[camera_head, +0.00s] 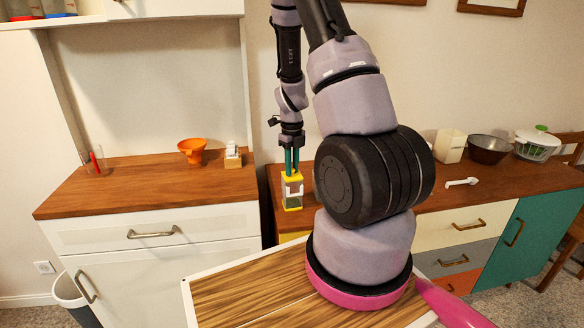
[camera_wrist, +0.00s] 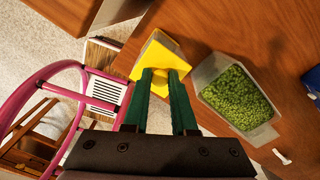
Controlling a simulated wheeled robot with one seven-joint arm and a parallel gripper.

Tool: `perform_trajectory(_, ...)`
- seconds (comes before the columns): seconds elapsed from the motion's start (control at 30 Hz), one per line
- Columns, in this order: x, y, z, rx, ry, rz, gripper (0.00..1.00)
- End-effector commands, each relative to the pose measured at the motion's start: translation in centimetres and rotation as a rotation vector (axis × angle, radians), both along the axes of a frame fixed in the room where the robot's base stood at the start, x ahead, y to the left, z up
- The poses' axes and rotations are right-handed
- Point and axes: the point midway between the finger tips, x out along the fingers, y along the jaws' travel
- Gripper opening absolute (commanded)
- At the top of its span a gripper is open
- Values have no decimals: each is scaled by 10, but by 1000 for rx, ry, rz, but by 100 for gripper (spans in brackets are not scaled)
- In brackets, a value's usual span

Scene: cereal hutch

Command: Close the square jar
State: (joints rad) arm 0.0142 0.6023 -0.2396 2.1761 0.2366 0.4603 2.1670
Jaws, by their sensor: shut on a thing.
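The square jar (camera_wrist: 237,97) stands open on the wooden counter, with clear walls and green contents. It also shows in the head view (camera_head: 292,202), below my gripper. The yellow square lid (camera_wrist: 160,53) is held by its knob between the green fingers of my gripper (camera_wrist: 163,75). In the wrist view the lid is left of the jar's opening and apart from it. In the head view the lid (camera_head: 291,177) and my gripper (camera_head: 291,168) appear just above the jar; the exact height gap is hard to tell.
The right counter also holds a white scoop (camera_head: 462,182), a cream box (camera_head: 450,145), a dark bowl (camera_head: 488,150) and a salad spinner (camera_head: 537,146). An orange funnel (camera_head: 192,148) and a small rack (camera_head: 233,157) stand on the left counter (camera_head: 130,185). A blue item shows at the wrist view's right edge (camera_wrist: 313,82).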

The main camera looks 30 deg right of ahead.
Motion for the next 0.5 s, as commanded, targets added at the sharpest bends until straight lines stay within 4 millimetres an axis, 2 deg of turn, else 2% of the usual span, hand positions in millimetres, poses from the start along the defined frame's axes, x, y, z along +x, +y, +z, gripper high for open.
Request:
perform_trajectory(0.43, 0, 0, -2, 0, 0, 0, 0)
perform_trajectory(0.47, 0, 0, -2, 0, 0, 0, 36)
perform_trajectory(0.5, 0, 0, -2, 0, 0, 0, 52)
